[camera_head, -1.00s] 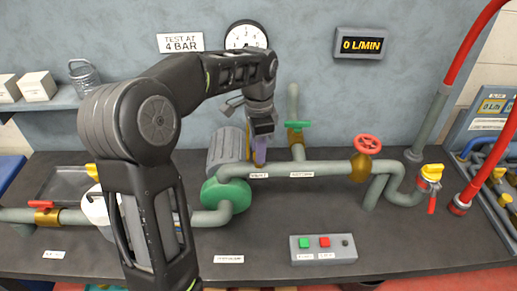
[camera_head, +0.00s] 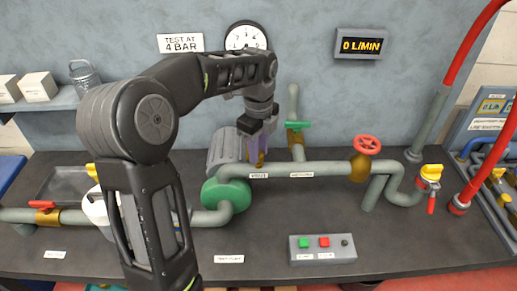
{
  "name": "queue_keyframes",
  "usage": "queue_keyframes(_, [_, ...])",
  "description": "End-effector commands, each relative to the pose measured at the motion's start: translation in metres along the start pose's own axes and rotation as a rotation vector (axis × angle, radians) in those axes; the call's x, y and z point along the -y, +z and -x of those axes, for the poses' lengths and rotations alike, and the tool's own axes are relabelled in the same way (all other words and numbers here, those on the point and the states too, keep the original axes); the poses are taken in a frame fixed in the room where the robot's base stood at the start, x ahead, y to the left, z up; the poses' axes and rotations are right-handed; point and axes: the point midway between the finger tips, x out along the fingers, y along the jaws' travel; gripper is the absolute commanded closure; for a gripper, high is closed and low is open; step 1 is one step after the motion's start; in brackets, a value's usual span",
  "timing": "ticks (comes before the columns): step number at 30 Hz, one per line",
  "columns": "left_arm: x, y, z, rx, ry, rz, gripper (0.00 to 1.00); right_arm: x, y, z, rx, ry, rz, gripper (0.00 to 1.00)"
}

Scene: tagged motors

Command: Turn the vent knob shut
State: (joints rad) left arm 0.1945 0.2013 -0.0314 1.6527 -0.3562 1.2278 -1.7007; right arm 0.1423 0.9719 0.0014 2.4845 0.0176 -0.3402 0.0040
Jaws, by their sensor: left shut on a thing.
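My left gripper (camera_head: 258,132) points down over the pipe in the middle of the bench, just behind a small white label (camera_head: 259,175). It is shut on the vent knob, which is mostly hidden by the fingers. How far the knob is turned cannot be told. My right gripper is not in view.
A green pump front (camera_head: 226,194) with a grey motor stands left of the vent. A green-handled valve (camera_head: 298,125) is close behind at right, and a red handwheel (camera_head: 367,145) further right. A button box (camera_head: 323,249) sits in front. The display (camera_head: 360,44) reads 0 L/MIN.

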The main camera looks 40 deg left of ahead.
Motion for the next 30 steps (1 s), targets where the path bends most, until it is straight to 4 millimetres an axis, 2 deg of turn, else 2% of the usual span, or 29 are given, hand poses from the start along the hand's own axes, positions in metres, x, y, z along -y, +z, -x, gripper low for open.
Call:
queue_keyframes(9, [0.0005,0.0001,0.0007,0.0,-0.002,-0.121,1.0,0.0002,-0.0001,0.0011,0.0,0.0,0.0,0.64])
queue_keyframes(23, [0.0006,0.0001,0.0007,0.001,-0.002,-0.136,1.0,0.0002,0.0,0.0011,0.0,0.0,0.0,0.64])
queue_keyframes(24, [0.0006,0.0001,0.0007,0.001,-0.002,-0.136,0.7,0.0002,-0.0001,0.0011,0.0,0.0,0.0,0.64])
queue_keyframes(30, [0.0004,0.0,0.0004,0.0,-0.001,-0.136,0.54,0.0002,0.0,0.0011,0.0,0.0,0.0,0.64])
